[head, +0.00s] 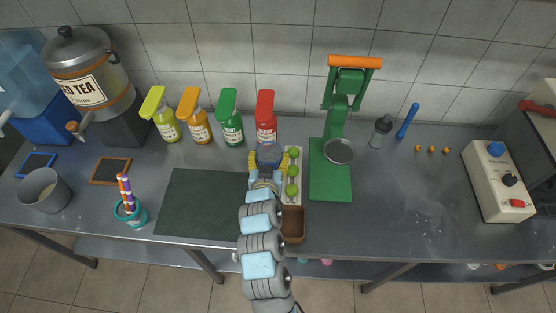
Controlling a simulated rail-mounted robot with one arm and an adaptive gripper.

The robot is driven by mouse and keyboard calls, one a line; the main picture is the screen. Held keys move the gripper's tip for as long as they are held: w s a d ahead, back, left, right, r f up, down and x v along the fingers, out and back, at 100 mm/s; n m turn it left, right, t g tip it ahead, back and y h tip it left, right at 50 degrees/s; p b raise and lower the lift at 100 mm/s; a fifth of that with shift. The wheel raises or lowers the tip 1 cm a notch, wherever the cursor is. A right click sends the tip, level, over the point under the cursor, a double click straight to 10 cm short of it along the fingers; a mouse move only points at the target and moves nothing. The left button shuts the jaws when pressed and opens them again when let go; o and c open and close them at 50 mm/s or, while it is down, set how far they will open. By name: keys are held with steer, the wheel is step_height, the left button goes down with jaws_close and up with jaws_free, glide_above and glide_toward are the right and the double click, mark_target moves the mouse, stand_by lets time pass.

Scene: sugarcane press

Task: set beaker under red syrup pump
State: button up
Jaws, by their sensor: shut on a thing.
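The red syrup pump bottle (266,118) stands at the back of the counter, last on the right in a row of pump bottles. My gripper (267,164) is directly in front of it, with its yellow fingers on either side of a dark bluish beaker (269,152). The gripper is shut on the beaker, which is just below the red bottle in the picture. The beaker's base is hidden by the gripper, so I cannot tell whether it touches the counter. The red pump's spout is hard to make out from above.
Yellow (166,124), orange (198,126) and green (231,128) pump bottles stand to the left. A tray of limes (299,198) is close on the right, beside the green press (330,183). A dark mat (200,204) lies at front left.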

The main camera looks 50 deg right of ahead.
steer(key=shift+w+d+f, duration=0.15)
steer(key=shift+w+d, duration=0.2)
steer(key=shift+d, duration=0.05)
steer(key=shift+w+d+f+b, duration=0.4)
steer(key=shift+w+d+f, duration=0.9)
steer(key=shift+w+f, duration=0.65)
steer(key=shift+w+d+f+b, duration=0.45)
steer(key=shift+w+d+f, duration=1)
steer(key=shift+f, duration=0.8)
steer(key=shift+w+d+f+b, duration=0.4)
steer(key=shift+w+d+f, duration=0.7)
steer(key=shift+w+f, duration=0.95)
steer(key=shift+f, duration=0.25)
steer(key=o, duration=1.1)
steer(key=shift+r, duration=0.1)
steer(key=shift+o, duration=0.2)
steer(key=shift+r, duration=0.15)
steer(key=shift+s+a, duration=0.1)
steer(key=p+v, duration=0.1)
steer(key=v, duration=1.1)
